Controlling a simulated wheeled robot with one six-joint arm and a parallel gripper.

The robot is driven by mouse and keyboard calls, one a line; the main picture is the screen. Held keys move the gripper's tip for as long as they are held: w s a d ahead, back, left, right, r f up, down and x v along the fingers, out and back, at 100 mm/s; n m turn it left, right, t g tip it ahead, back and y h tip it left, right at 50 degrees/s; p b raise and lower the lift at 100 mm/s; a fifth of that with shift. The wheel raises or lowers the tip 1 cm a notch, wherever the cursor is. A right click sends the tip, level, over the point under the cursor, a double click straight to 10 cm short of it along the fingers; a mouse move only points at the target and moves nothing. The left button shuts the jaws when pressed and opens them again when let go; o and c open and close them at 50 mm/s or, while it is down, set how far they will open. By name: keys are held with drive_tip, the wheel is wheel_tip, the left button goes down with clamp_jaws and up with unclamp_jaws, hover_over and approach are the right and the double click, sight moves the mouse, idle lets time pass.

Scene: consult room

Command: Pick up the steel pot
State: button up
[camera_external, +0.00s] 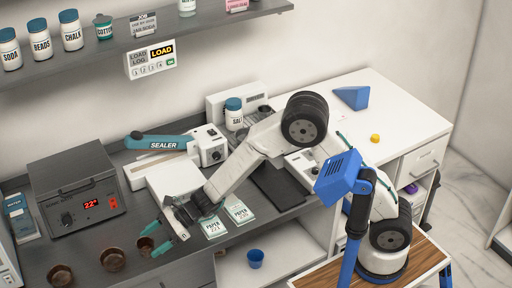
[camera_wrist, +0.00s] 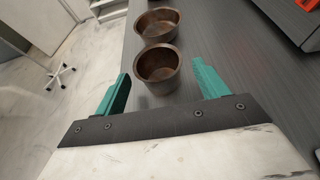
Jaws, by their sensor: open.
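Several small round brown metal pots stand in a row at the front of the grey counter. The nearest one to my gripper (camera_external: 145,246) shows in the wrist view (camera_wrist: 158,76) just ahead of and between the fingertips. A second pot (camera_external: 112,260) stands behind it in the wrist view (camera_wrist: 157,24). A third pot (camera_external: 60,275) is at the lower left of the external view. They look alike, and I cannot tell which is the steel pot. My gripper (camera_external: 154,238), with teal fingers, is open and empty, and also shows in the wrist view (camera_wrist: 160,82).
A grey heater box (camera_external: 82,190) with a red display stands behind the pots. Paper packets (camera_external: 213,222) and a white sealer (camera_external: 170,180) lie near my arm. A blue cup (camera_external: 255,258) is on a lower surface. The counter edge drops to the floor beside the pots.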

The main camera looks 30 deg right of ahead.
sight(145, 246)
drive_tip(key=shift+x, duration=1.55)
drive_tip(key=c, duration=1.1)
drive_tip(key=shift+r, duration=0.15)
